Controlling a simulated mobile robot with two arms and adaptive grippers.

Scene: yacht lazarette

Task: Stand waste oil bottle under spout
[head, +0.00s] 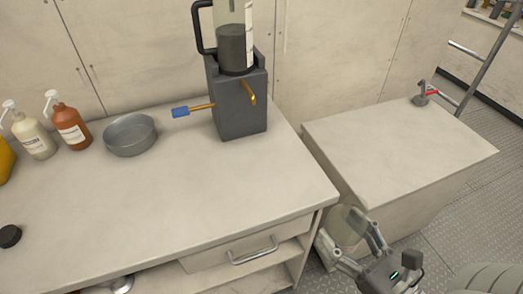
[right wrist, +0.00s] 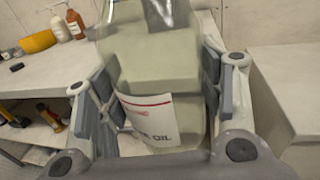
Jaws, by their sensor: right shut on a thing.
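The waste oil bottle is a grey-beige container with a white label ending in "OIL"; it fills the middle of the right wrist view (right wrist: 155,70). My right gripper (right wrist: 158,90) is shut on it, one finger on each side. In the head view the right gripper (head: 348,240) is low at the right, off the counter's front right corner, with part of the bottle (head: 342,222) between its fingers. The brass spout (head: 249,91) sticks out from a dark grey dispenser block (head: 238,108) on the counter. My left gripper is not in view.
The counter (head: 210,180) is clear in front of the dispenser. A blue-handled lever (head: 181,112) points left from the block. A grey round pan (head: 131,135) and two pump bottles (head: 70,122) stand to the left. A pale box (head: 400,140) stands right of the counter.

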